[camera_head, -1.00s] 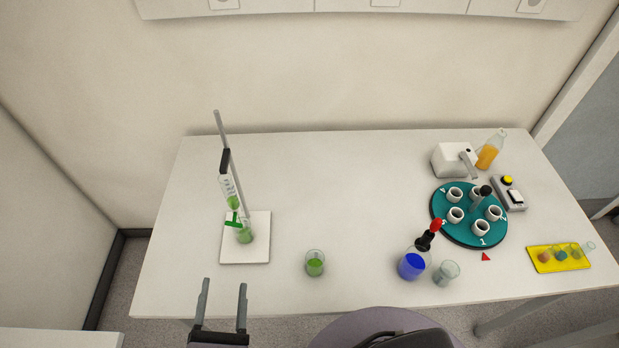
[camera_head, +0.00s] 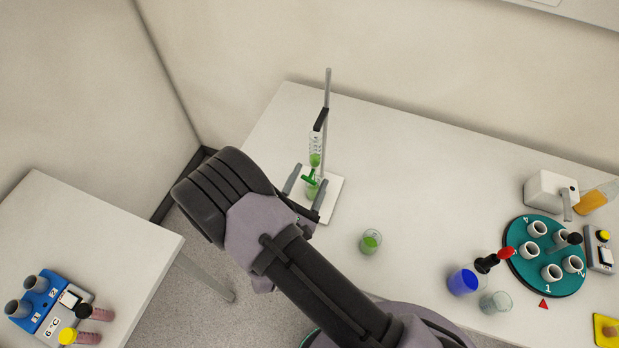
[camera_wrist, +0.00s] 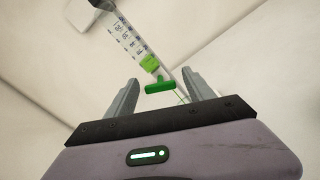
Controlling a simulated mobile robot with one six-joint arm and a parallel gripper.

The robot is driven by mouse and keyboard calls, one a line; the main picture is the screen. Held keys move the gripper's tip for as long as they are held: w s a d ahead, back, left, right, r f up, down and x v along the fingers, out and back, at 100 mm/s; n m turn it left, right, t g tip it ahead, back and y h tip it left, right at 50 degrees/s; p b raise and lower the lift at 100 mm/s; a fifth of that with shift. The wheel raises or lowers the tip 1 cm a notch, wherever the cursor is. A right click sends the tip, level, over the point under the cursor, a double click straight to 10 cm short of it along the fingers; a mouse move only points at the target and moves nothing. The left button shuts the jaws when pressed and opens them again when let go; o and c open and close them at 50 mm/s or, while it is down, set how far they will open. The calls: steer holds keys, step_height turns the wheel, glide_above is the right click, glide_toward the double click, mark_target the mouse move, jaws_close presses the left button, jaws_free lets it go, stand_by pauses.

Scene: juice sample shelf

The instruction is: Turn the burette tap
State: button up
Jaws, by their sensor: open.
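The burette (camera_head: 315,147) hangs from a clamp on a metal stand and holds green liquid low in its tube. It also shows in the wrist view (camera_wrist: 130,38). Its green tap (camera_head: 310,177) sits at the bottom, and in the wrist view the tap handle (camera_wrist: 160,86) lies crosswise between my fingers. My gripper (camera_head: 306,182) is open around the tap, one finger on each side; the wrist view shows my gripper (camera_wrist: 161,90) with gaps between tap and fingers. A vessel with green liquid (camera_head: 312,190) stands below, partly hidden.
A beaker of green liquid (camera_head: 370,242) stands right of the white stand base (camera_head: 333,187). Farther right are a blue flask (camera_head: 463,281), an empty-looking beaker (camera_head: 495,302) and a teal carousel (camera_head: 520,272). A side table (camera_head: 120,240) at left carries a blue device (camera_head: 42,300).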

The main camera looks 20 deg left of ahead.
steer(key=shift+w, duration=0.2)
jaws_close()
steer(key=shift+a+f+n+b, duration=0.1)
steer(key=shift+n+b, duration=0.6)
steer(key=shift+n, duration=0.5)
steer(key=n, duration=0.3)
steer(key=shift+b, duration=0.3)
jaws_free()
